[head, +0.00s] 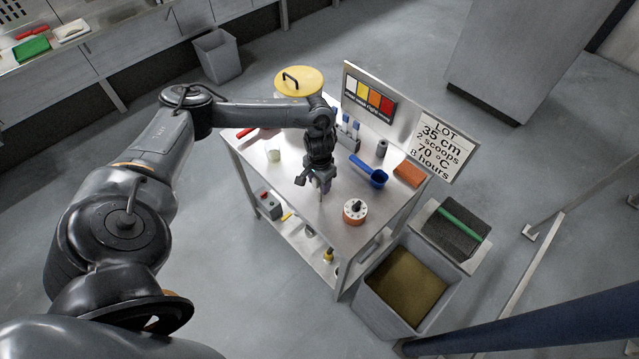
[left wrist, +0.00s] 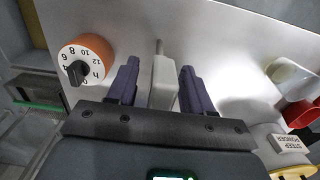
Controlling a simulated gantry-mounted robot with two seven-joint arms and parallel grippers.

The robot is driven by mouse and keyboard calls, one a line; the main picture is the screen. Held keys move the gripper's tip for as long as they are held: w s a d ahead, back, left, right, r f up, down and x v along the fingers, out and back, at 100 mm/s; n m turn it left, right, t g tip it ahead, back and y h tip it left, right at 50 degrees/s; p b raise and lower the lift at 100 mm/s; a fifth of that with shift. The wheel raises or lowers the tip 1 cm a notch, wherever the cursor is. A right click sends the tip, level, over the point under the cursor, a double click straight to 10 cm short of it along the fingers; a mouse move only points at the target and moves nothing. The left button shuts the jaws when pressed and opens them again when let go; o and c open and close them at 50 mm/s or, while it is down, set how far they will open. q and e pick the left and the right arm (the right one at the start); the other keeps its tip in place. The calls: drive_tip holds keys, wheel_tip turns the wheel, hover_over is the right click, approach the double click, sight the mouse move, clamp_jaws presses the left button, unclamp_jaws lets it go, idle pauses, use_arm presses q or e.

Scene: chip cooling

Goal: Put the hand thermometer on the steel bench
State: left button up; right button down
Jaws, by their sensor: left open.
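The steel bench (head: 262,182) stands in the middle of the head view, with a lower shelf. My left gripper (head: 322,186) is over its front middle, pointing down. In the left wrist view, a grey device with a thin probe, which looks like the hand thermometer (left wrist: 163,78), is between the two dark fingers of my left gripper (left wrist: 160,88). Gaps show on both sides of it, so the fingers are apart and not closed on it. It appears to be at the bench top; whether it touches is hard to tell. My right gripper is not in view.
An orange dial timer (head: 355,211) sits right of the gripper, also in the left wrist view (left wrist: 88,58). A blue scoop (head: 371,174), an orange block (head: 409,174) and a yellow-lidded pot (head: 299,82) stand around. A sign board (head: 437,140) rises behind. A bin (head: 372,303) stands in front right.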

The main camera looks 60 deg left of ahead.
use_arm(q)
wheel_tip(320, 180, up, 9)
drive_tip(key=shift+r+p, duration=0.2)
drive_tip(key=shift+p, duration=0.6)
drive_tip(key=shift+w+d+r+p, duration=0.15)
drive_tip(key=shift+r+p, duration=0.15)
drive_tip(key=shift+r, duration=0.25)
drive_tip(key=w+d+f+m+t+h, duration=0.1)
drive_tip(key=w+d+f+m, duration=0.15)
drive_tip(key=d, duration=0.55)
drive_tip(key=w+d+f+m+t, duration=0.1)
drive_tip(key=d+f+m+t, duration=0.15)
drive_tip(key=d, duration=0.45)
drive_tip(key=s+d+m+t+h, duration=0.1)
drive_tip(key=d+m+t+h, duration=0.25)
drive_tip(key=d, duration=1.55)
drive_tip(key=s+a+r+n+g+y, duration=0.1)
drive_tip(key=s+a, duration=0.3)
drive_tip(key=s, duration=0.4)
drive_tip(key=s+a+r+n+g+y, duration=0.2)
drive_tip(key=s+a+y, duration=0.1)
drive_tip(key=s, duration=0.5)
drive_tip(key=shift+s+a, duration=0.2)
drive_tip(key=shift+a, duration=0.25)
drive_tip(key=shift+r+n, duration=0.15)
drive_tip(key=shift+n, duration=0.1)
